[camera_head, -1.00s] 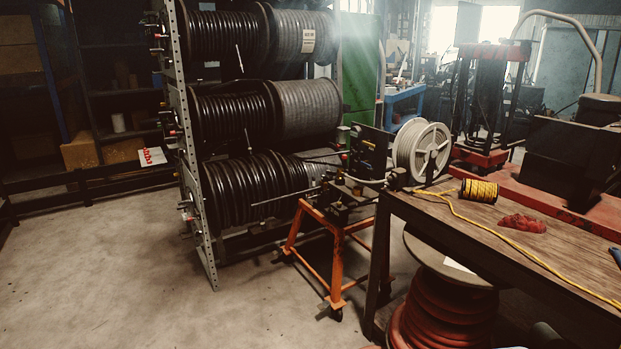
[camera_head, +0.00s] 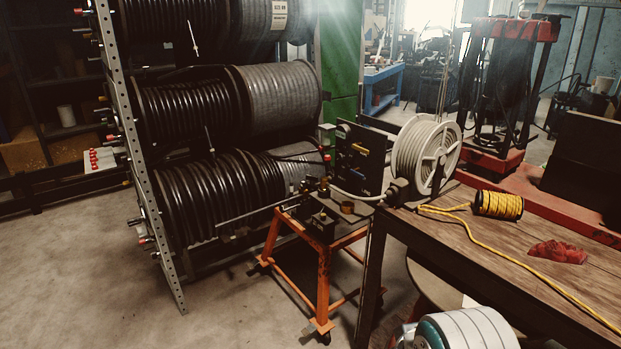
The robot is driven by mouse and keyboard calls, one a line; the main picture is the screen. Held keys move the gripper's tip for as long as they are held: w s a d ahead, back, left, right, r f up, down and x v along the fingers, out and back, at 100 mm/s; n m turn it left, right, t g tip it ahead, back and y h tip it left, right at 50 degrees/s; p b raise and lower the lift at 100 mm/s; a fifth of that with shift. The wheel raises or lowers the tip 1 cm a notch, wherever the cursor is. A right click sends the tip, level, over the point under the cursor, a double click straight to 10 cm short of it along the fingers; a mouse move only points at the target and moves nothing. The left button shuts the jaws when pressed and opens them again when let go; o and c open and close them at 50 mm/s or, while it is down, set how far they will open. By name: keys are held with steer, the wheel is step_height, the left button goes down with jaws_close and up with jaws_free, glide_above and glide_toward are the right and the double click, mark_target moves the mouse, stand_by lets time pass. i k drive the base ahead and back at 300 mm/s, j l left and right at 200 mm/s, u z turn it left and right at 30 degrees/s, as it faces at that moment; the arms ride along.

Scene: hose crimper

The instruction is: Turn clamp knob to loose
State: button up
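The hose crimper (camera_head: 360,157) stands on an orange wheeled stand (camera_head: 322,285) in the middle of the view, left of the wooden table. It has a dark upright panel facing left and several small metal and brass-coloured fittings on its top plate. A long thin rod reaches out to its left. The clamp knob is too small to pick out among the fittings, so its setting cannot be told. My gripper is not in view.
A rack of black and grey hose reels (camera_head: 185,110) stands behind and left of the stand. The wooden table (camera_head: 470,255) holds a yellow rope spool (camera_head: 497,205), a red cloth (camera_head: 558,252) and a white reel (camera_head: 427,158). Open concrete floor (camera_head: 90,280) lies front left.

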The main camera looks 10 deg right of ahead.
mark_target(312, 180)
steer(key=u, duration=0.8)
steer(key=i+u, duration=0.2)
steer(key=i, duration=0.95)
steer(key=i+z, duration=0.15)
steer(key=i, duration=0.5)
steer(key=i+j+z, duration=0.15)
steer(key=i, duration=0.5)
steer(key=i+l+z, duration=0.1)
steer(key=z, duration=1.35)
steer(key=i+l, duration=0.3)
steer(key=l+z, duration=0.05)
